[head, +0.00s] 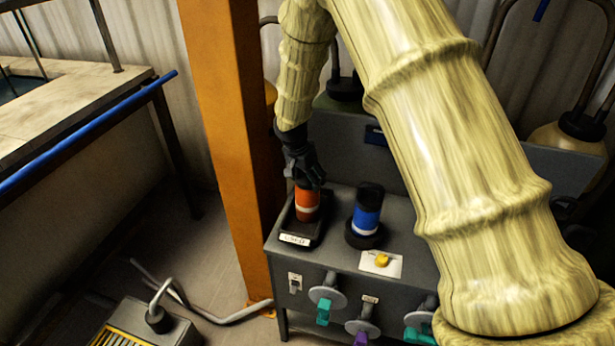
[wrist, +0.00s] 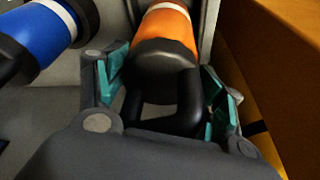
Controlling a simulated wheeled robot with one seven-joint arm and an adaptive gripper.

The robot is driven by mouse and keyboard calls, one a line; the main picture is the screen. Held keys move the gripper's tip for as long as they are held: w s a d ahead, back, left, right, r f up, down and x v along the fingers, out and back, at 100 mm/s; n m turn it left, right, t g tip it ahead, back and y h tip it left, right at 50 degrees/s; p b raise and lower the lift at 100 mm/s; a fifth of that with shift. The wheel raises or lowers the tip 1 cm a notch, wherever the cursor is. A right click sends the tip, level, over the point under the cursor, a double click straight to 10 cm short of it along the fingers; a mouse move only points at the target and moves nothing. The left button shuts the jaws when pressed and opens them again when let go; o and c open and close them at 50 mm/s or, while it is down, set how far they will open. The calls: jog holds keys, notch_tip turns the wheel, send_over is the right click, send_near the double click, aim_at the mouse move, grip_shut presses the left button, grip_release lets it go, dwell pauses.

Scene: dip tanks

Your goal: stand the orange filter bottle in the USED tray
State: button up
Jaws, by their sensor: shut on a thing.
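The orange filter bottle (head: 307,205), with a white band and black cap, is upright at the dark tray (head: 291,227). That tray has a white label (head: 295,240) on its front, too blurred to read surely. I cannot tell whether the bottle's base touches the tray floor. My gripper (head: 306,180) is above the bottle and shut on its black top. In the wrist view the teal-padded fingers flank the black cap and handle (wrist: 165,62), and the orange body (wrist: 166,22) points away.
A blue bottle (head: 367,210) stands in a round black holder right of the tray. A yellow knob (head: 382,260) and several valve handles (head: 325,308) are on the grey bench's top and front. An orange post (head: 235,130) rises close on the left.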

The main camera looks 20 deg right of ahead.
jog(key=o, duration=1.9)
jog(key=shift+o, duration=0.2)
jog(key=b+v, duration=0.3)
jog(key=v, duration=0.9)
